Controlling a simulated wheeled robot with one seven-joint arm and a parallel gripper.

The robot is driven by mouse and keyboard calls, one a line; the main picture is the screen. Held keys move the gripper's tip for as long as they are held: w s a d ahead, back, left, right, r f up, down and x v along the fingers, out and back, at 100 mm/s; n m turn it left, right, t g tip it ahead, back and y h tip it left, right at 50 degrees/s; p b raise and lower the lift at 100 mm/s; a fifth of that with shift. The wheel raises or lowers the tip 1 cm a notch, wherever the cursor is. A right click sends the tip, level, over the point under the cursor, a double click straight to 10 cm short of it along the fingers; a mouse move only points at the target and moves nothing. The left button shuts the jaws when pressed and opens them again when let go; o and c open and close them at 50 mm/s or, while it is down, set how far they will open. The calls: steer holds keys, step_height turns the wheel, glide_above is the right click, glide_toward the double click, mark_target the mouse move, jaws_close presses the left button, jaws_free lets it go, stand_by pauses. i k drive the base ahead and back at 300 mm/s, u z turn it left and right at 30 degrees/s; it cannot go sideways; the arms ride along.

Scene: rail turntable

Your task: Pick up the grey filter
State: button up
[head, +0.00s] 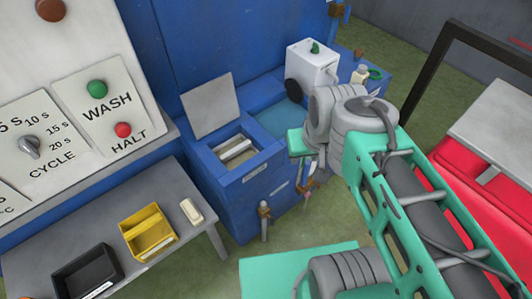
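A pale grey, bar-like piece (236,149), which looks like the filter, lies in the open compartment of a blue cabinet (240,205). The compartment's grey lid (211,106) stands raised behind it.
A grey table (165,190) at left bears a yellow bin (148,232), a black bin (88,274) and a small whitish block (191,211). A red cart (455,170) is at right. Handles stick out from the cabinet's front.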

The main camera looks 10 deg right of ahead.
mark_target(234, 152)
steer(key=z, duration=0.95)
steer(key=i, duration=0.5)
steer(key=u, duration=3.9)
steer(key=i, duration=0.5)
steer(key=u, duration=0.05)
